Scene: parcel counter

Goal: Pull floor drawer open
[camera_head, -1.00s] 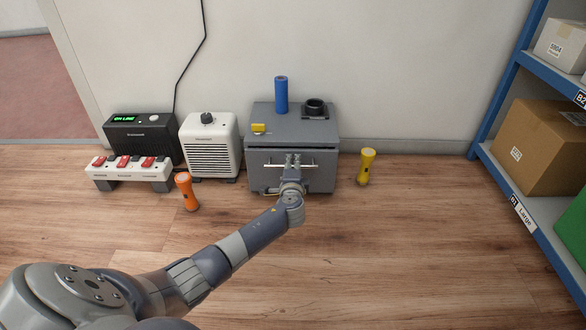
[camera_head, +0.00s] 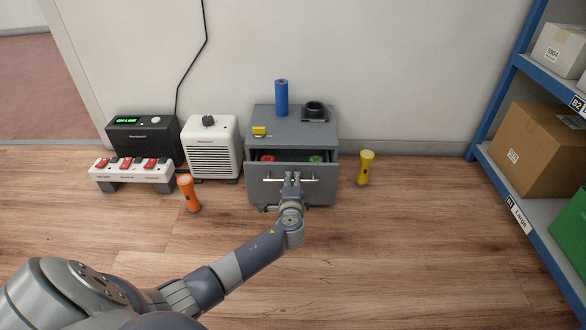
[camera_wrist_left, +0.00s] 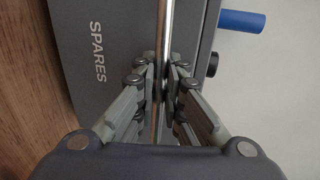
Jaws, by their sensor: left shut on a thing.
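The grey floor drawer unit (camera_head: 262,120) stands on the wood floor against the wall. Its drawer front (camera_head: 318,190) is pulled part way out, and a red thing (camera_head: 268,158) and a green thing (camera_head: 316,158) show inside. My left gripper (camera_head: 292,180) is shut on the bar handle (camera_head: 272,180) near its middle. In the left wrist view the fingers of the left gripper (camera_wrist_left: 167,72) close around the metal bar (camera_wrist_left: 165,25), beside the drawer front marked SPARES (camera_wrist_left: 98,62). My right gripper is not in view.
A blue cylinder (camera_head: 281,97), a black ring-shaped holder (camera_head: 315,110) and a small yellow item (camera_head: 259,131) are on top of the unit. A yellow flashlight (camera_head: 365,168) stands right, an orange one (camera_head: 189,194) left. A white heater (camera_head: 212,150) stands close left. Floor in front is clear.

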